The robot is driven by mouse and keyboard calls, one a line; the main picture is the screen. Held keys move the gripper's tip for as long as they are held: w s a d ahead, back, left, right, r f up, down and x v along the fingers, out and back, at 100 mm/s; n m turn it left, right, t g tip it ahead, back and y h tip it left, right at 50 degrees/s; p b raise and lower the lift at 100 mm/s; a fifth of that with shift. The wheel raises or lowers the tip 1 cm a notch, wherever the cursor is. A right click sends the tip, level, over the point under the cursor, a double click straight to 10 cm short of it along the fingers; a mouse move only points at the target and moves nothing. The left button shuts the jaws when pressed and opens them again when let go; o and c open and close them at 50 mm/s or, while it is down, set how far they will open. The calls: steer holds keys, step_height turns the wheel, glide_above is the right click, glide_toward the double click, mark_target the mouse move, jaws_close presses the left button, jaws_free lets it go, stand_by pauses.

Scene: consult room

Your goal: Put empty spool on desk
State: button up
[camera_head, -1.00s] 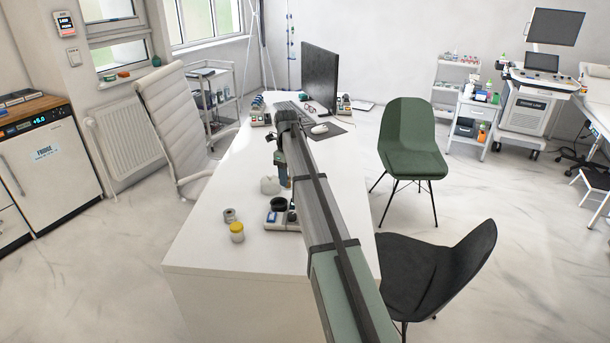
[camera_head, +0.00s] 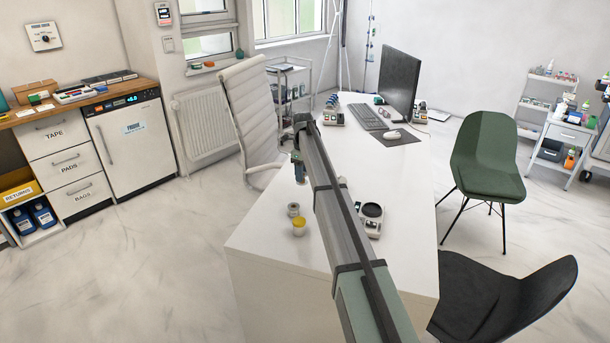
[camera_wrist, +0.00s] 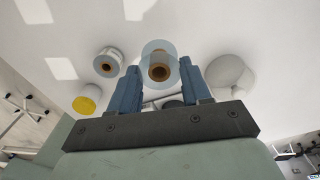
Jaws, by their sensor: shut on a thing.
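In the wrist view, my gripper (camera_wrist: 160,72) has its two blue fingers shut on a spool (camera_wrist: 158,50) with a clear round flange and a brown core. In the head view my gripper (camera_head: 299,176) hangs over the left side of the white desk (camera_head: 275,245); the held spool cannot be made out there. A second spool-like roll (camera_head: 293,209) stands on the desk just below the gripper; it also shows left of the held one in the wrist view (camera_wrist: 108,62). Whether the held spool touches the desk, I cannot tell.
A yellow-topped jar (camera_head: 299,227) stands near the roll. A dark-topped device (camera_head: 371,212) lies right of my arm. A white rounded object (camera_wrist: 231,75) is right of the fingers in the wrist view. Monitor (camera_head: 400,80) and keyboard (camera_head: 367,116) occupy the far end. The desk's front left is clear.

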steer(key=shift+f, duration=0.15)
steer(key=shift+f, duration=3.2)
steer(key=shift+f, duration=0.6)
steer(key=o, duration=1.1)
